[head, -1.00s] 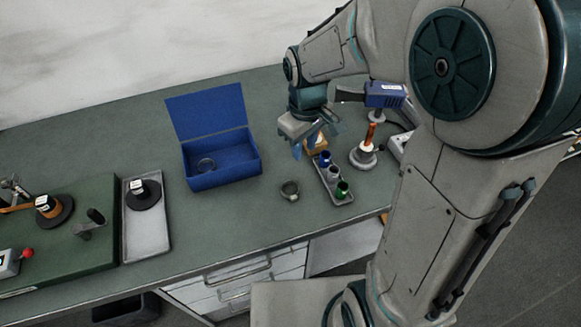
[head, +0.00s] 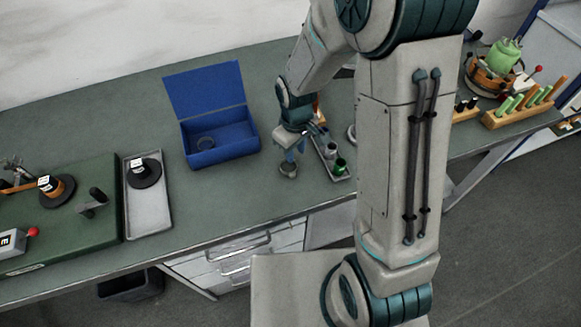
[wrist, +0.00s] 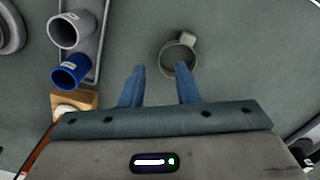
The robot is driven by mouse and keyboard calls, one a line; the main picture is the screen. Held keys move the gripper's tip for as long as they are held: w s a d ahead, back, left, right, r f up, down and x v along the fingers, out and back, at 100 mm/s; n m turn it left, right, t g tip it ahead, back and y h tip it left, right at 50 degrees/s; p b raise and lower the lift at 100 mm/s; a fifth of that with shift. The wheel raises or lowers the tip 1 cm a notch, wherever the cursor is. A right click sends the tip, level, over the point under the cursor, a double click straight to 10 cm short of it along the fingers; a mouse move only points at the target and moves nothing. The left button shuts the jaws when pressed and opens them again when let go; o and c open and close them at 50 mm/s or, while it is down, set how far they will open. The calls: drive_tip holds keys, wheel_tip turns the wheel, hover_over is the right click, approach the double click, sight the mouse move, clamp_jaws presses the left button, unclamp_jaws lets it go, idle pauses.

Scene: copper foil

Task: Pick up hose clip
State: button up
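The hose clip, a grey metal ring with a small block on its rim, lies on the bench; it shows in the wrist view (wrist: 165,66) and in the head view (head: 287,173). My gripper (wrist: 160,70) is open and empty, with two blue fingers apart. In the head view my gripper (head: 290,156) hangs just above and behind the clip. In the wrist view the clip is ahead of the fingertips, off to the right, with the right finger overlapping its near edge.
A small tray (head: 341,177) with coloured tubes stands right of the clip; a blue tube (wrist: 70,72) and a grey tube show close to my left finger. An open blue box (head: 222,153) with a ring inside stands to the left. Bench between is clear.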

sight(295, 161)
drive_tip(key=shift+f, duration=1.75)
clamp_jaws()
drive_tip(key=shift+r, duration=0.2)
